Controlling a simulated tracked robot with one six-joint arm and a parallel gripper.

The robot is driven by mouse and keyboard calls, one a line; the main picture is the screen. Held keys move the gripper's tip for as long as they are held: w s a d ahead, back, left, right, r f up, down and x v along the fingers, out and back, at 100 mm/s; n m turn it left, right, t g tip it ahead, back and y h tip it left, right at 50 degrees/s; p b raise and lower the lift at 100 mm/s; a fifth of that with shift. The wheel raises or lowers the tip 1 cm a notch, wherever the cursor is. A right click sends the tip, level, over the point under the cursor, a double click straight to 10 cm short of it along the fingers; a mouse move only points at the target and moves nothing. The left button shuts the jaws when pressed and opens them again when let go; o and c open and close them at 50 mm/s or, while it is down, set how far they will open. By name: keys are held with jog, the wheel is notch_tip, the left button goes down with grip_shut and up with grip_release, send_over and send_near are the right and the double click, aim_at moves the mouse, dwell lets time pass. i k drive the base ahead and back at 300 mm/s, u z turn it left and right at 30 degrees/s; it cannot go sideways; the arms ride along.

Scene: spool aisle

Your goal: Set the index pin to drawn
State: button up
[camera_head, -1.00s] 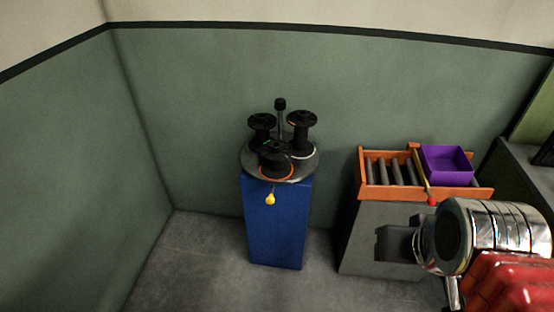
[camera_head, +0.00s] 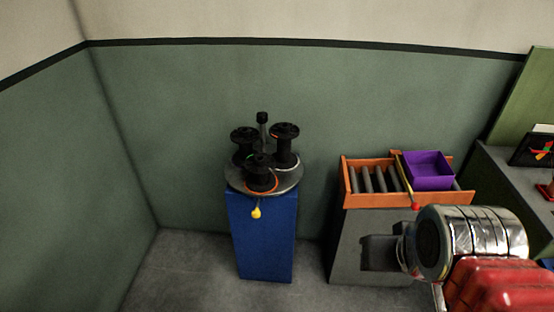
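A yellow knob (camera_head: 256,212), which looks like the index pin, sticks out at the top front of a blue pedestal (camera_head: 263,240), just under the rim of a round grey turntable (camera_head: 291,179). How far the pin is pulled out cannot be told at this size. The turntable carries three black spools (camera_head: 284,140) around a central post (camera_head: 262,120). My arm, with silver and red links, is at the lower right, well apart from the pedestal. My gripper's fingers do not show.
An orange-framed roller stand (camera_head: 348,192) with a purple bin (camera_head: 428,170) and a red-tipped yellow lever (camera_head: 405,182) stands right of the pedestal. A grey bench (camera_head: 508,180) is at the far right. The floor (camera_head: 185,262) left of the pedestal is clear.

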aim_at(255, 214)
jog(key=k, duration=0.65)
jog(key=u, duration=0.35)
jog(key=i, duration=0.45)
jog(key=u, duration=0.55)
jog(key=i, duration=1.15)
jog(key=z, duration=0.3)
